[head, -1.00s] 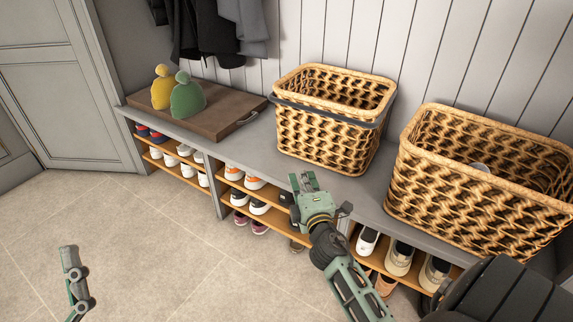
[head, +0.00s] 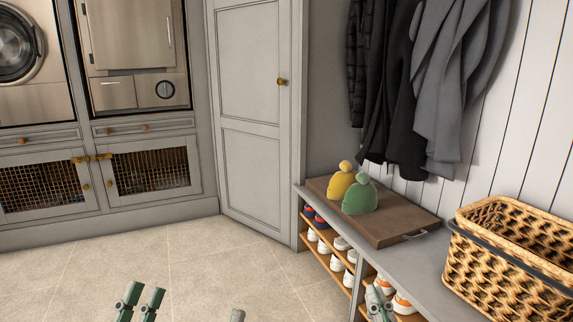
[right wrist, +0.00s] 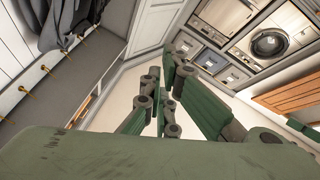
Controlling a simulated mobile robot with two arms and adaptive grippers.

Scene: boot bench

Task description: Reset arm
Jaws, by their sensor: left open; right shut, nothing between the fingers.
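My left gripper (head: 186,301) is low in the head view over the floor, its finger parts standing apart and open; its lower part is cut off by the bottom edge. My right gripper (head: 378,302) shows only its tip at the bottom, in front of the shoe bench. It fills the middle of the right wrist view (right wrist: 168,85), where its green fingers are shut and hold nothing. I cannot tell its exact distance from the bench.
The bench top (head: 432,264) bears a brown board (head: 395,224), a yellow hat (head: 338,186), a green hat (head: 360,200) and a wicker basket (head: 505,262). Shoes (head: 336,263) fill the shelves below. Coats (head: 390,80) hang above. A grey door (head: 252,120) and cabinets (head: 150,172) stand behind. The tiled floor (head: 215,262) is clear.

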